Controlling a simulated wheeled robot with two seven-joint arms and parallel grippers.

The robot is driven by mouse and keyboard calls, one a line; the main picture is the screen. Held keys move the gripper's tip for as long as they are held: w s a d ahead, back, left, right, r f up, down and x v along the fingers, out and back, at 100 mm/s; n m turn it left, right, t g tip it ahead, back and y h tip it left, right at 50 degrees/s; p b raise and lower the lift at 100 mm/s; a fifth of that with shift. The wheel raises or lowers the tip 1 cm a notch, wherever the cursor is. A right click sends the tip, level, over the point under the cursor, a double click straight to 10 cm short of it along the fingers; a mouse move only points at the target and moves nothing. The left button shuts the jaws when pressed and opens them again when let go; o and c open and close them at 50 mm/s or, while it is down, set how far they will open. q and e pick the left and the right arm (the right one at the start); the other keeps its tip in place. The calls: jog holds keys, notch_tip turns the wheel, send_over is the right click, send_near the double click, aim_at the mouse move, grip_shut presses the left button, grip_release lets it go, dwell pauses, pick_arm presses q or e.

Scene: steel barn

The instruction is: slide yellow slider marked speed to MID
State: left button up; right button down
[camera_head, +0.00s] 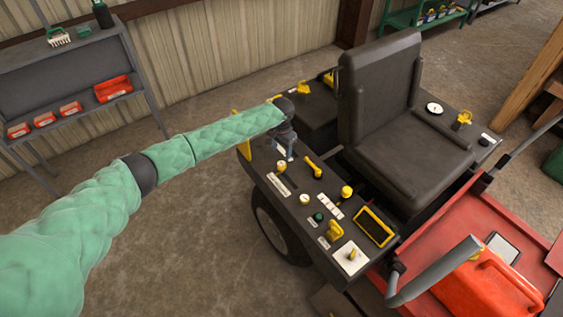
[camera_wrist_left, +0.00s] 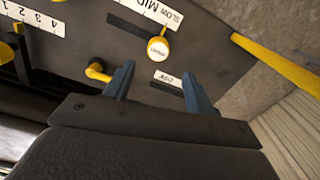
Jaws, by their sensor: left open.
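The yellow slider with a round, pale-faced cap (camera_wrist_left: 157,49) stands on the dark panel in the left wrist view. A white label strip (camera_wrist_left: 150,11) beside it reads SLOW and MID; the slider is near the SLOW end. My left gripper (camera_wrist_left: 156,72) is open, its two blue fingers apart; the cap shows between and just beyond their tips, with nothing held. In the head view my left gripper (camera_head: 285,152) points down over the rear of the console, and the label strip (camera_head: 279,184) lies in front of it. My right gripper is not in view.
A yellow bent lever (camera_wrist_left: 98,70) is close to the left finger in the wrist view; a yellow bar (camera_wrist_left: 275,54) is at right. The console also carries a yellow knob (camera_head: 346,191), a screen (camera_head: 375,226) and a seat (camera_head: 400,140) beyond.

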aim_at(282, 163)
pick_arm(q)
jog(key=shift+s+f, duration=0.15)
jog(key=shift+f, duration=0.25)
notch_tip(282, 163, down, 6)
jog(key=shift+r+p, duration=0.25)
jog(key=shift+p, duration=0.9)
jog(key=shift+f, duration=0.75)
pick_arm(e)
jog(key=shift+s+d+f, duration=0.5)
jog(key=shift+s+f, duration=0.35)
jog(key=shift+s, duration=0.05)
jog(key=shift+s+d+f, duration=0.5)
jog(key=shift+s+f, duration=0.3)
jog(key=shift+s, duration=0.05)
pick_arm(q)
jog(key=shift+c, duration=0.2)
